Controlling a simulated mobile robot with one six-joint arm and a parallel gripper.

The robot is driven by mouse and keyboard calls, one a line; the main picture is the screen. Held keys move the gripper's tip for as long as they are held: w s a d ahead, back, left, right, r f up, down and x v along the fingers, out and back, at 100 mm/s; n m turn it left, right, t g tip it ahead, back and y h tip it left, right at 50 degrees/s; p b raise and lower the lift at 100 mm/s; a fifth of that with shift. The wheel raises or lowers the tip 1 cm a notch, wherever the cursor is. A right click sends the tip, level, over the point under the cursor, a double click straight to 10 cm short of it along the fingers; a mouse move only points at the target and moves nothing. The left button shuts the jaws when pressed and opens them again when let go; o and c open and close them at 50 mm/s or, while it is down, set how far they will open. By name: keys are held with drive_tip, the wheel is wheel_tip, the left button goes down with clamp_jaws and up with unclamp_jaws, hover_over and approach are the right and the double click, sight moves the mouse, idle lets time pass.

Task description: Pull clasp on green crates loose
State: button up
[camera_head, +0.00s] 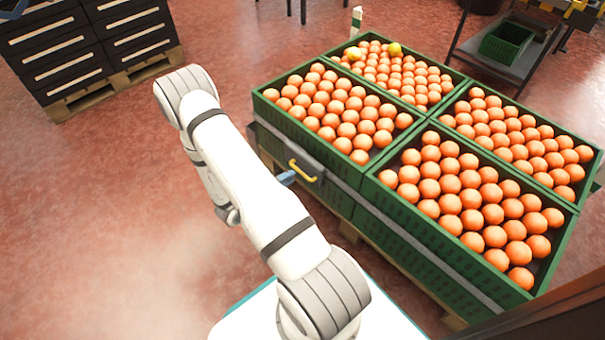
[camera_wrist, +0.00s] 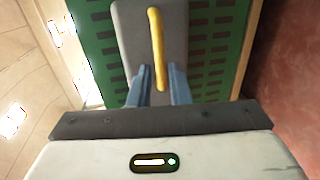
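The yellow clasp handle (camera_head: 303,173) sits on a grey plate on the side of the stacked green crates (camera_head: 400,222). In the wrist view the handle (camera_wrist: 156,40) stands out from its grey plate (camera_wrist: 125,25), with the green crate wall (camera_wrist: 95,40) around it. My gripper (camera_wrist: 160,70) is open, its two blue fingers apart on either side of the handle's lower end. Whether they touch it I cannot tell. In the head view only a blue fingertip of my gripper (camera_head: 287,177) shows beside the handle; my arm hides the rest.
Several green crates full of oranges stand together on a pallet, with two yellowish fruits (camera_head: 394,49) in the far one. A black drawer cabinet (camera_head: 85,50) stands back left. A cart with an empty green crate (camera_head: 506,42) is back right. The red floor at left is clear.

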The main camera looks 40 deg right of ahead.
sight(300, 171)
drive_tip(key=b+x, duration=0.2)
drive_tip(key=x, duration=0.3)
drive_tip(key=shift+w+d+f, duration=0.1)
drive_tip(key=shift+d+f, duration=0.05)
drive_tip(key=shift+d, duration=0.15)
drive_tip(key=shift+c, duration=0.4)
clamp_jaws()
